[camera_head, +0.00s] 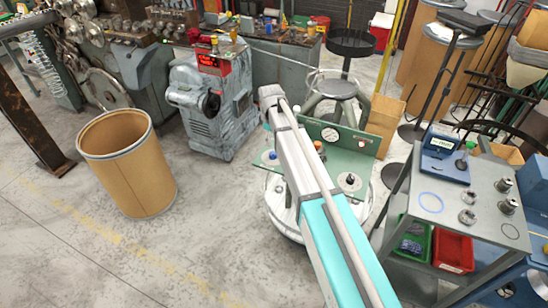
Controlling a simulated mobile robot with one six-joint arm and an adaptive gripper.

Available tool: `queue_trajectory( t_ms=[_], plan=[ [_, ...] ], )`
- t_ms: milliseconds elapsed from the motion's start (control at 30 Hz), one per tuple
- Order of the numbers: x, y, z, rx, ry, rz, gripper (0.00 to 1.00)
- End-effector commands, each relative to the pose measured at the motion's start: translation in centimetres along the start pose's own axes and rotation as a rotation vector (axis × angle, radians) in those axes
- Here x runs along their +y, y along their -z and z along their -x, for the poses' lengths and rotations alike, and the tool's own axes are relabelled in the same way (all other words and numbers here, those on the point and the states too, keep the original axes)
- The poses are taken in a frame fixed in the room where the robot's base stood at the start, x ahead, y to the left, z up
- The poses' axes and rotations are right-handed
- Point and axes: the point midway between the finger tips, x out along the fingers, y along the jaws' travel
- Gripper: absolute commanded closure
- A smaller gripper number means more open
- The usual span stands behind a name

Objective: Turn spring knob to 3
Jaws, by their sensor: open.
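I cannot tell which control is the spring knob, and no number 3 is readable. A green panel (370,150) near the middle carries a round white-faced dial (330,134), a small orange knob (318,144) and a dark knob (350,179) at its right. A grey machine (200,125) left of it has a red display (214,63) and a black round part (212,103) on its front. My white and teal arm crosses in front of the green panel and hides its middle. My gripper does not show.
A brown drum (128,165) stands on open floor at left. A grey table (475,205) at right holds a blue device (446,154) and small metal parts, with a green and a red bin (453,250) below. A stool (332,86) stands behind the panel.

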Motion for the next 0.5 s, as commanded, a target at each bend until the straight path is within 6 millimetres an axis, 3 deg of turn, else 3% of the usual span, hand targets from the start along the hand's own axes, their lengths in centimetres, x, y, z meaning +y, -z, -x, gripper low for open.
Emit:
queue_trajectory(
  t_ms=[500],
  plan=[
    [0.0, 0.0, -4.3, 0.000, 0.000, 0.000, 0.19]
  ],
)
